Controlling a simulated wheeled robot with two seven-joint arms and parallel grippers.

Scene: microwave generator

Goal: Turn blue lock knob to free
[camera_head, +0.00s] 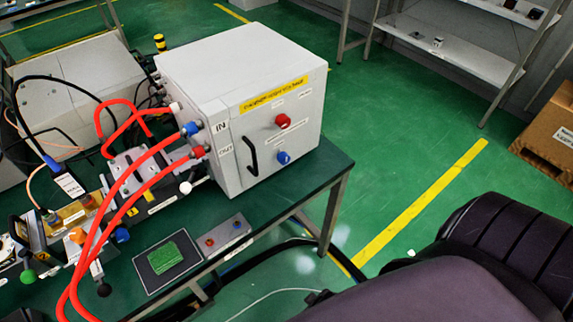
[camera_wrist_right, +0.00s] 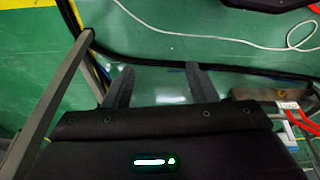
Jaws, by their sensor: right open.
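The blue knob (camera_head: 283,157) is on the front of a white generator cabinet (camera_head: 235,110), at its lower right. A red knob (camera_head: 282,121) sits just above it, and a black curved handle (camera_head: 251,156) is to its left. The blue knob's exact turn position is too small to tell. My right gripper (camera_wrist_right: 158,84) shows in the right wrist view with its two dark fingers apart and nothing between them. It points at green floor with cables, and the blue knob is not in that view. My left gripper is not in view.
The cabinet stands on a dark green table (camera_head: 330,170). Red hoses (camera_head: 130,192) and fittings lie left of it, with a small button box (camera_head: 222,238) in front. Shelves (camera_head: 450,45) and a cardboard box (camera_head: 550,135) are at the right. Green floor between is open.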

